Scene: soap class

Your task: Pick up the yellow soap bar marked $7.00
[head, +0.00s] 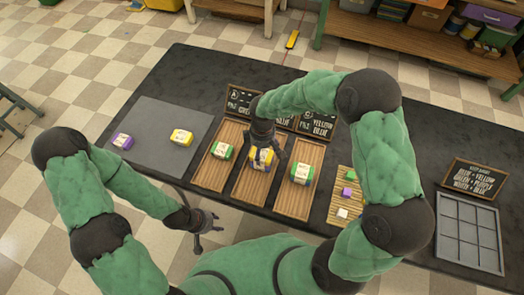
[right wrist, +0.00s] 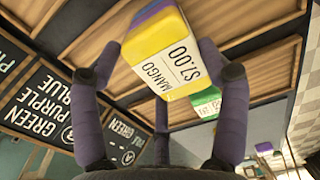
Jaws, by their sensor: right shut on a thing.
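The yellow soap bar (head: 262,157) has a white label that reads "MANGO $7.00" in the right wrist view (right wrist: 163,62), where a purple part shows at its far end. My right gripper (head: 263,150) is shut on it, with dark purple fingers on both sides of the bar. The bar is over the middle wooden tray (head: 249,186); I cannot tell whether it touches the tray. My left gripper (head: 208,232) is open and empty at the table's near edge. Another yellow soap bar (head: 181,138) lies on the grey mat (head: 160,118).
A purple-and-white bar (head: 122,141) is on the mat. Green-and-white bars sit in the left tray (head: 221,151) and right tray (head: 301,173). Chalkboard signs (head: 318,122) stand behind the trays. To the right are a slatted board (head: 345,184) with small cubes, another sign (head: 475,178) and a grid tray (head: 470,233).

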